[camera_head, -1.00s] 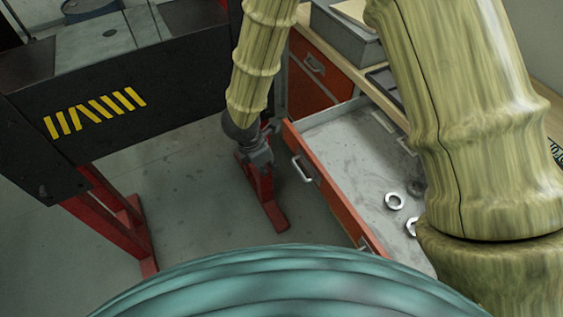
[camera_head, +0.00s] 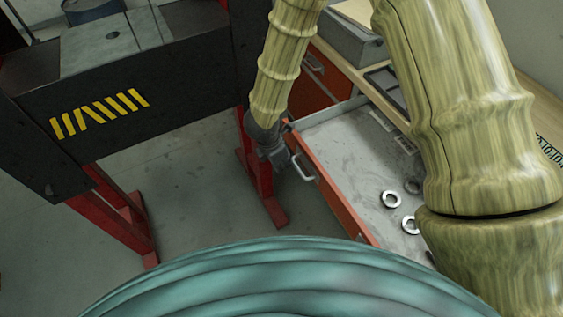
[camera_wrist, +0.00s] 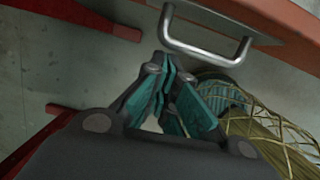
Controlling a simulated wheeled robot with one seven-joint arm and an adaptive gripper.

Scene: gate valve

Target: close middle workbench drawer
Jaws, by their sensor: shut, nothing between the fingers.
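The workbench drawer (camera_head: 340,205) stands pulled out, its orange-red front edge facing left in the head view. A metal handle (camera_head: 303,168) sits on that front; it also shows in the wrist view (camera_wrist: 205,52). My gripper (camera_head: 281,166) is shut and empty, just left of the handle. In the wrist view my gripper (camera_wrist: 165,62) has its fingertips together just below the handle's left end. I cannot tell whether they touch the handle or the drawer front.
Several metal rings (camera_head: 391,199) lie in the drawer. A red closed drawer front (camera_head: 310,85) is behind it. A black machine with yellow stripes (camera_head: 100,114) on red legs (camera_head: 262,170) stands at left. A grey tray (camera_head: 345,38) sits on the benchtop. Floor between is clear.

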